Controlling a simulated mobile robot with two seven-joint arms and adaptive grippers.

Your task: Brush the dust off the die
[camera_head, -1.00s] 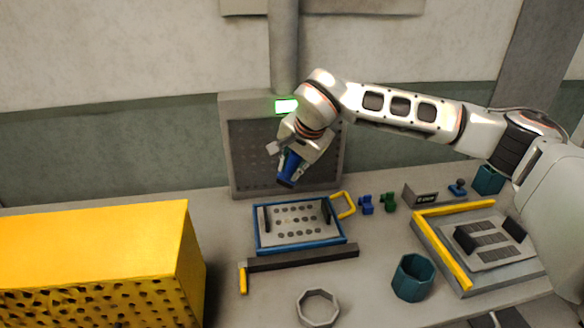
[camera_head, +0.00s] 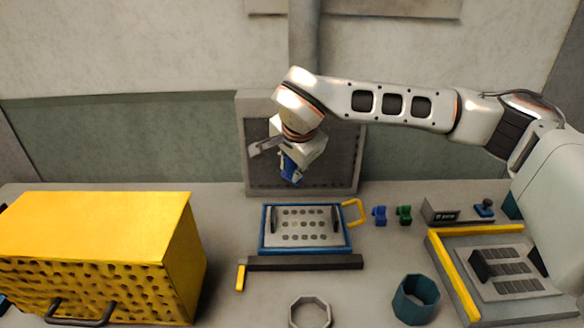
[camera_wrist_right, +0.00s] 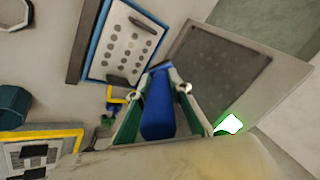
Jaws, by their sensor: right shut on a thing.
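A light metal die plate (camera_head: 305,212) with rows of dark round holes and two black handles sits in a blue frame (camera_head: 262,243) at the middle of the bench. It also shows in the right wrist view (camera_wrist_right: 131,20). My right gripper (camera_head: 291,164) is shut on a blue brush (camera_head: 291,172), held above and behind the die plate, apart from it. The brush (camera_wrist_right: 158,108) fills the space between the fingers in the right wrist view. Its bristles cannot be made out. I cannot tell dust on the plate. My left gripper is out of view.
A yellow perforated box (camera_head: 90,240) stands at left. A grey panel (camera_head: 346,150) stands behind the brush. A black bar (camera_head: 305,262), a grey ring (camera_head: 310,302) and a teal cup (camera_head: 418,300) are in front. A yellow-edged tray (camera_head: 450,272) holds a slotted plate at right.

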